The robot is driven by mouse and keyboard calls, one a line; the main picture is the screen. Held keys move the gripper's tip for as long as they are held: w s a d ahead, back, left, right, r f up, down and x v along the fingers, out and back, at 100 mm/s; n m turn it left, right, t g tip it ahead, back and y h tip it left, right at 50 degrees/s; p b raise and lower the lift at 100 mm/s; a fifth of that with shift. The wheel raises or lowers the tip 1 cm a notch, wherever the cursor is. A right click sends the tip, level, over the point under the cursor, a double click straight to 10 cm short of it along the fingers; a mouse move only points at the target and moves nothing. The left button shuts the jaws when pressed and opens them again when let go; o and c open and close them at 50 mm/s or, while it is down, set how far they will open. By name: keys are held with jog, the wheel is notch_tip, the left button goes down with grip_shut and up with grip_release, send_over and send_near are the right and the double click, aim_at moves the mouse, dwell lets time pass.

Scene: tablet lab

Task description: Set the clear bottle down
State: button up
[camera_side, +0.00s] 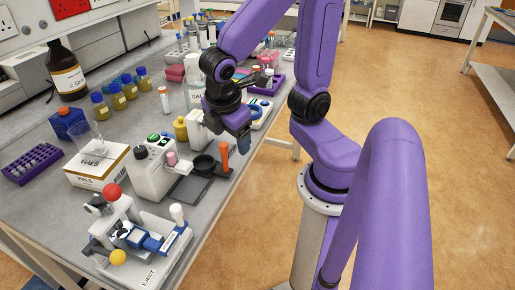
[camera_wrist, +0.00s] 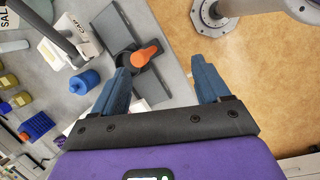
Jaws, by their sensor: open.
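My gripper (camera_side: 243,141) is open, pointing down near the bench's right edge. In the wrist view nothing lies between the blue fingers of my gripper (camera_wrist: 161,75). I cannot surely pick out the clear bottle. Closer to my gripper, an orange upright piece (camera_side: 225,157) stands beside a black round holder (camera_side: 204,166) on a dark plate; the orange piece (camera_wrist: 146,51) also shows in the wrist view, beyond the left finger.
A white machine (camera_side: 152,170) with knobs stands left of the dark plate. A white press (camera_side: 140,243) is at the front. Yellow bottles with blue caps (camera_side: 117,95), a brown bottle (camera_side: 66,72) and a purple rack (camera_side: 32,168) stand to the left. The floor lies past the right edge.

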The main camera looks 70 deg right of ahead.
jog(key=s+a+m+y, duration=0.1)
jog(key=s+a+y, duration=0.2)
jog(key=s, duration=0.4)
jog(key=shift+s+g+y, duration=0.3)
jog(key=shift+r, duration=0.1)
